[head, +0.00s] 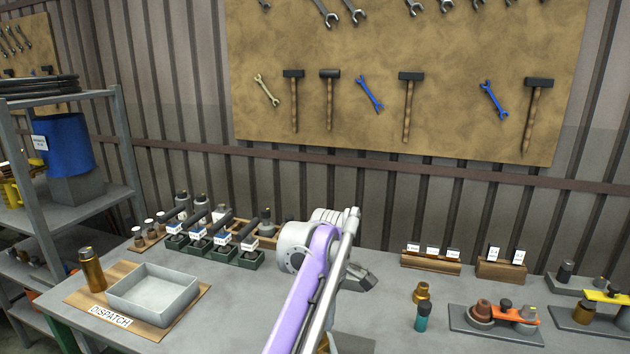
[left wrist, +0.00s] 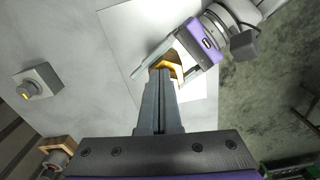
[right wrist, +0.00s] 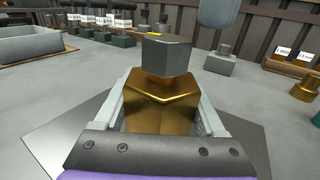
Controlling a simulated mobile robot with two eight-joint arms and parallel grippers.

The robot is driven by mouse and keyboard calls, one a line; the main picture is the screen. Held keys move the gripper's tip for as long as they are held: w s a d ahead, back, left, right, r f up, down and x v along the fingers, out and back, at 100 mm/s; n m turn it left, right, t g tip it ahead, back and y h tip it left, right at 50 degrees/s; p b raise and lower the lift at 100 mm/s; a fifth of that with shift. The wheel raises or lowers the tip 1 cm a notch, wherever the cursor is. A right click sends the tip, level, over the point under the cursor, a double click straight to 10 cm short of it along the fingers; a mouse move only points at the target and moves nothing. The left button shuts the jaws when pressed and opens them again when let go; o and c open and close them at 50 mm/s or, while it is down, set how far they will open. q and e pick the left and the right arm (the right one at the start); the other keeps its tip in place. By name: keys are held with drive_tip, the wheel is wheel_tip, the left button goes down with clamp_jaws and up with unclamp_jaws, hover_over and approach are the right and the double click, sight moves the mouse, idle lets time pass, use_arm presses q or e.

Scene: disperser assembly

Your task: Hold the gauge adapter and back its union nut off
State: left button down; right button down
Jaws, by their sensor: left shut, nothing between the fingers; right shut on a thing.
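The gauge adapter is a brass, blocky piece (right wrist: 160,103) between the fingers of my right gripper (right wrist: 163,108), which is shut on it. A grey faceted block (right wrist: 167,57) stands above its brass neck in the right wrist view; I cannot tell whether it is the union nut. In the left wrist view the brass adapter (left wrist: 168,68) sits in my right gripper (left wrist: 172,62). My left gripper (left wrist: 160,78) is shut and empty, its tips close to the adapter; contact is unclear.
A grey tray (head: 153,292) and brass cylinder (head: 92,270) stand at the left. Racks of dark parts (head: 212,245) line the back. A small brass fitting (head: 422,291), teal bottle (head: 423,318) and plates of parts (head: 495,322) stand at the right. A grey mat (right wrist: 60,145) lies below.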

use_arm(q)
wheel_tip(320, 180, up, 5)
drive_tip(key=s+m, duration=0.2)
drive_tip(key=m, duration=0.2)
hover_over(322, 348)
drive_tip(key=d, duration=0.1)
wheel_tip(322, 348, down, 7)
drive_tip(key=shift+w+a, duration=0.4)
idle(0.9)
drive_tip(key=shift+s+a, duration=0.1)
drive_tip(key=shift+a, duration=0.15)
idle(0.3)
drive_tip(key=shift+s+d, duration=0.2)
drive_tip(key=shift+s, duration=0.1)
wheel_tip(322, 348, up, 6)
drive_tip(key=shift+d, duration=0.15)
idle(0.5)
